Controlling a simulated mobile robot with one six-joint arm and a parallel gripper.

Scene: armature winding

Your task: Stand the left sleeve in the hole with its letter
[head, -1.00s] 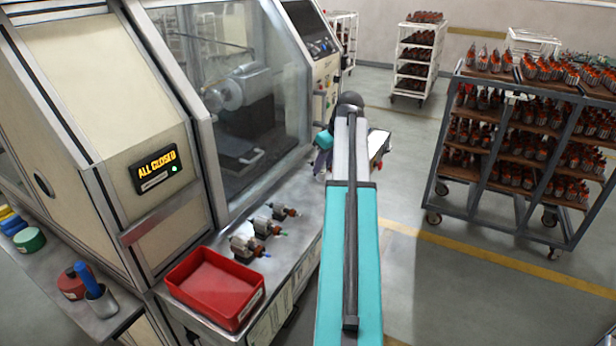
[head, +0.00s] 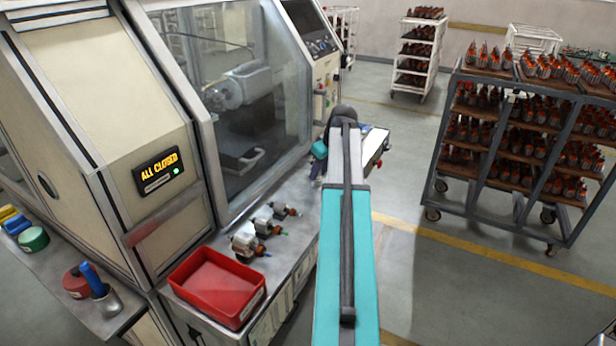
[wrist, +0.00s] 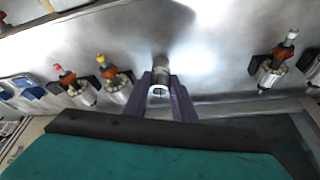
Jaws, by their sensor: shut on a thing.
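My gripper (wrist: 161,84) shows in the wrist view as two purple fingers shut on a short metallic sleeve (wrist: 159,91). The sleeve sits between the fingers, its open round end towards the camera, over the bright metal bench top. I cannot tell whether its far end touches anything. No letter on it is readable. In the head view my arm hides most of the gripper and the sleeve; only a bit of purple (head: 317,168) shows left of the arm. I cannot make out a lettered hole in either view.
Armatures with red (wrist: 76,85) and yellow (wrist: 115,79) tips lie left of the gripper; others (wrist: 274,66) lie right. In the head view, a red bin (head: 215,288) and several armatures (head: 249,240) occupy the bench beside the closed machine (head: 245,110). A loaded rack (head: 520,140) stands right.

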